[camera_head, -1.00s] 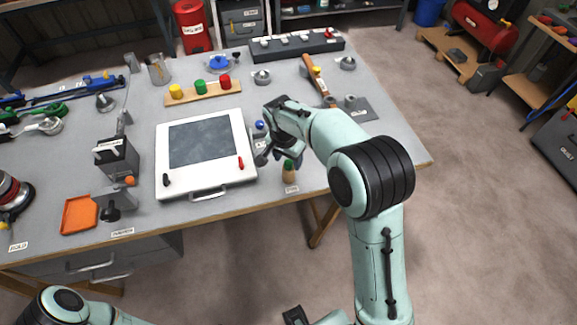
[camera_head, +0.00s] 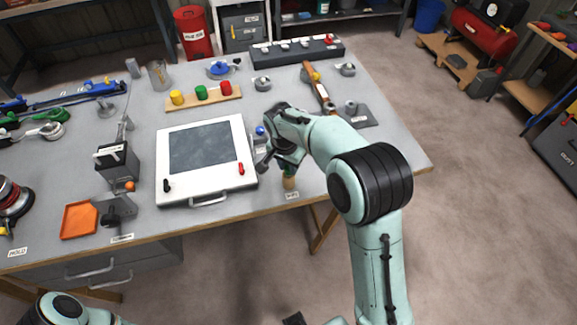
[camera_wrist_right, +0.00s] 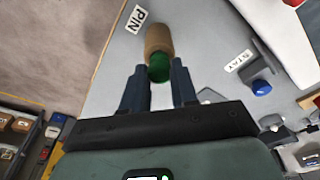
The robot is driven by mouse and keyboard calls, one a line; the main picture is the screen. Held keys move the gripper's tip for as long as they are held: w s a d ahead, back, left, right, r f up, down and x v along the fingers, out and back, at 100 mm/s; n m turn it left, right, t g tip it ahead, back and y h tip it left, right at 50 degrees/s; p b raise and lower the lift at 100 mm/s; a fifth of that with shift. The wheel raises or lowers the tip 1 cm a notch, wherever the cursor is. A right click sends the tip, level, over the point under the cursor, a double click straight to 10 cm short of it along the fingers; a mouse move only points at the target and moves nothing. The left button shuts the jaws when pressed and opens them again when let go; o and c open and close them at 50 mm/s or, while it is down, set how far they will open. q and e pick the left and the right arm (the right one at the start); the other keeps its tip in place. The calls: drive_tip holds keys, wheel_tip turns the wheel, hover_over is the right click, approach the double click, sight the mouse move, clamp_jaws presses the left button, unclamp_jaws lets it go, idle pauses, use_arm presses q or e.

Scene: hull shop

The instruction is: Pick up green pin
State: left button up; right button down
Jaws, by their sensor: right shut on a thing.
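The green pin (camera_head: 290,183) has a wooden body and a green top. It stands near the front edge of the grey workbench (camera_head: 240,215), beside a PIN label. In the wrist view the pin (camera_wrist_right: 158,40) has its green end between the two fingers. My right gripper (camera_head: 285,168) is shut on the pin's green top, which it partly hides in the head view. The fingers of my right gripper also show in the wrist view (camera_wrist_right: 160,85).
A white framed panel (camera_head: 222,187) with a dark screen lies just left of the pin. A blue-topped knob (camera_wrist_right: 261,87) is by the STAY label. A hammer (camera_head: 318,85) and a rack with yellow, green and red pegs (camera_head: 190,104) are farther back.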

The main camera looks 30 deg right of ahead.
use_arm(q)
drive_tip(key=w+r+p, duration=0.2)
drive_tip(key=r+p, duration=0.1)
drive_tip(key=shift+w+r, duration=0.2)
drive_tip(key=shift+r, duration=0.1)
use_arm(e)
wheel_tip(320, 180, up, 19)
drive_tip(key=shift+r, duration=0.2)
